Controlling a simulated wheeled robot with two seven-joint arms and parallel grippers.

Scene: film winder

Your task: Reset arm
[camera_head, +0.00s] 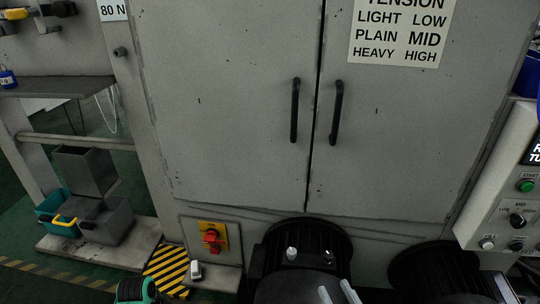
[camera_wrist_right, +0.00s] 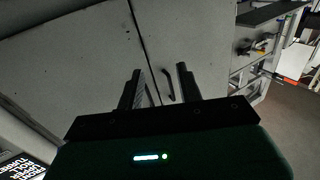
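My right gripper (camera_wrist_right: 160,70) shows in the right wrist view with its two dark fingers apart. One handle (camera_wrist_right: 168,86) shows beyond the fingers in the wrist view. Two pale prongs at the bottom edge of the head view may be its fingers.
A control panel (camera_head: 502,205) with a green button and knobs is at the right. A red and yellow switch (camera_head: 211,238) sits low on the cabinet. At the left are a shelf rack (camera_head: 60,87) and grey and teal bins (camera_head: 107,220). Dark ribbed round shapes fill the bottom.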

